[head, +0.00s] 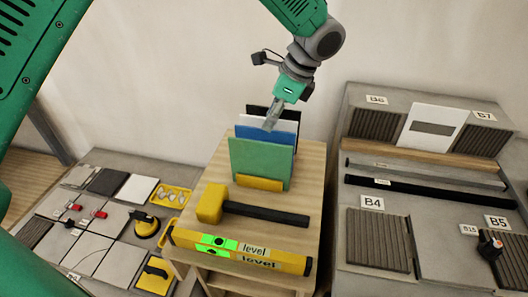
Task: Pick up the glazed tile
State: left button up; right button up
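Several tiles stand upright, one behind another, in a yellow holder (259,184) on the wooden stand (314,165). From front to back they are a green tile (260,162), a blue tile (248,133), a white tile (250,121) and a black tile (257,110). I cannot tell which one is the glazed tile. My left gripper (270,126) points down at the top edges of the blue and white tiles, from above and slightly right. Its fingers look narrow and close together; whether they are apart or pinch a tile edge is unclear. My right gripper is not in view.
A yellow-headed mallet (211,203) and a yellow level (240,252) lie in front of the holder. The left bench (112,163) carries flat tiles and small tools. The right bench (440,211) holds ribbed panels, bars and labels. A plain wall stands behind.

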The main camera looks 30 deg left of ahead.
aim_at(264, 134)
pick_arm(q)
jog(key=x, duration=0.5)
jog(key=shift+w+d, duration=0.15)
jog(key=shift+d, duration=0.05)
jog(key=shift+a, duration=0.35)
jog(key=shift+d+f+p, duration=0.1)
jog(key=shift+d+p, duration=0.2)
jog(key=shift+d, duration=0.3)
jog(key=shift+a+f, duration=0.2)
jog(key=shift+a, duration=0.25)
